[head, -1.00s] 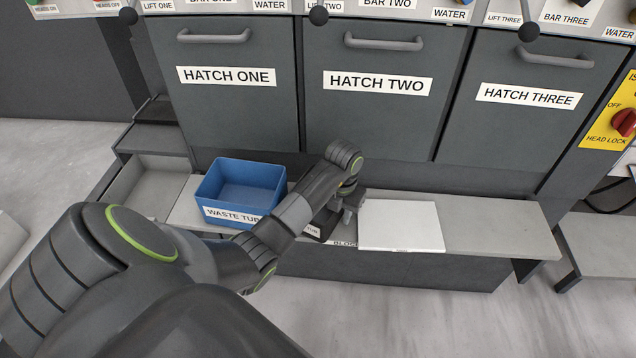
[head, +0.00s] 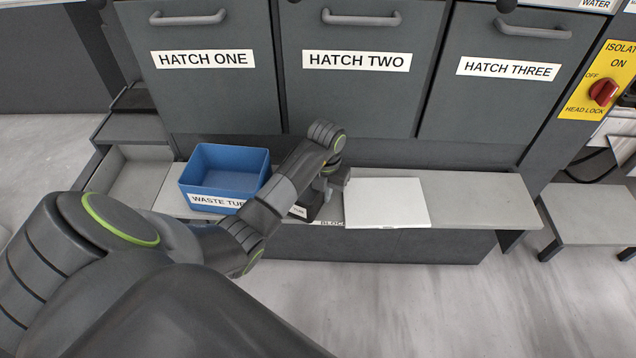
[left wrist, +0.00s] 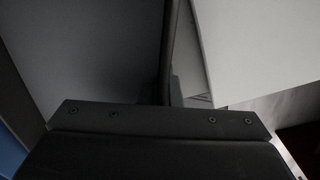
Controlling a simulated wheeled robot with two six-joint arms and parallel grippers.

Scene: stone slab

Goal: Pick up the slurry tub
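No label in view reads slurry tub. A small dark box (head: 309,205) with a white label too small to read sits on the bench, mostly hidden behind my left forearm and gripper. My left gripper (head: 331,189) points down at or just over this box, beside the left edge of a white slab. In the left wrist view a dark gripper body fills the bottom; the fingers do not show clearly, so I cannot tell whether they are open or touching the box. My right gripper is in neither view.
A blue open tub (head: 226,174) labelled WASTE TUB stands left on the grey bench (head: 475,198). The white slab (head: 388,203) lies right of my gripper, and also shows in the left wrist view (left wrist: 265,45). The bench's right part is clear. Hatches rise behind.

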